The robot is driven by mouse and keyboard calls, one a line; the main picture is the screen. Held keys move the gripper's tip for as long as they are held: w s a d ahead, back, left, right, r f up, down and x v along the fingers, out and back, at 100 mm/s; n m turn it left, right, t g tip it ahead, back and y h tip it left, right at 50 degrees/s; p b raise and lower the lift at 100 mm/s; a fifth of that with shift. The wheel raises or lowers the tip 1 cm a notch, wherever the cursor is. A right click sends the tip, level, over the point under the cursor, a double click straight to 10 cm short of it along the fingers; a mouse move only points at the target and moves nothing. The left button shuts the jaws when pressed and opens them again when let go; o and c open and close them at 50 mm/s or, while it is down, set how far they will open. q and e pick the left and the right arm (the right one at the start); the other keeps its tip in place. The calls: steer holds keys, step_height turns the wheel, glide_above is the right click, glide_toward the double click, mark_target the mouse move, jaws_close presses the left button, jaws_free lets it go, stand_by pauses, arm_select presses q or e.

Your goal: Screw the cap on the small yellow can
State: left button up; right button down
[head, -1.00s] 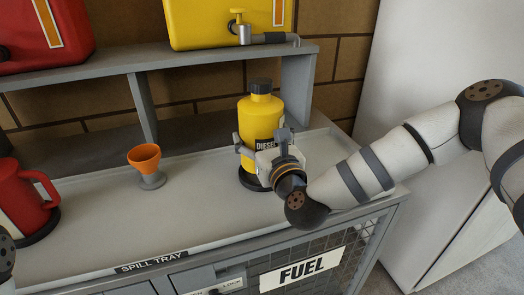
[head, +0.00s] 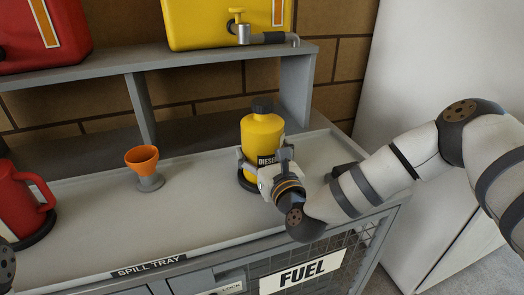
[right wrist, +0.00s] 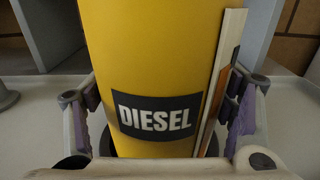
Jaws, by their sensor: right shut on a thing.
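The small yellow can (head: 262,135) stands upright over a dark round base ring (head: 246,184) on the right part of the spill tray. The black cap (head: 262,104) is on top of its neck; I cannot tell how tightly it sits. My right gripper (head: 262,166) is shut around the can's lower body, near its DIESEL label. In the right wrist view the can (right wrist: 150,50) fills the space between the two fingers (right wrist: 165,115). The can's foot is partly hidden by the gripper. My left gripper is out of view.
An orange funnel (head: 142,158) on a grey stand and a red jug (head: 18,198) stand left on the spill tray (head: 195,215). A big yellow container with a tap (head: 205,25) and a red container (head: 40,35) are on the shelf above. A dark block (head: 342,169) lies behind my right arm.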

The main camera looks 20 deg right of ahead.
steer(key=shift+r, duration=0.15)
steer(key=shift+c, duration=0.5)
jaws_free()
steer(key=shift+f, duration=0.25)
steer(key=shift+s+r, duration=0.15)
steer(key=shift+r, duration=0.15)
steer(key=s, duration=1.1)
steer(key=shift+s+d+f, duration=0.15)
steer(key=shift+s+d, duration=0.05)
steer(key=shift+s, duration=0.2)
steer(key=shift+f, duration=0.1)
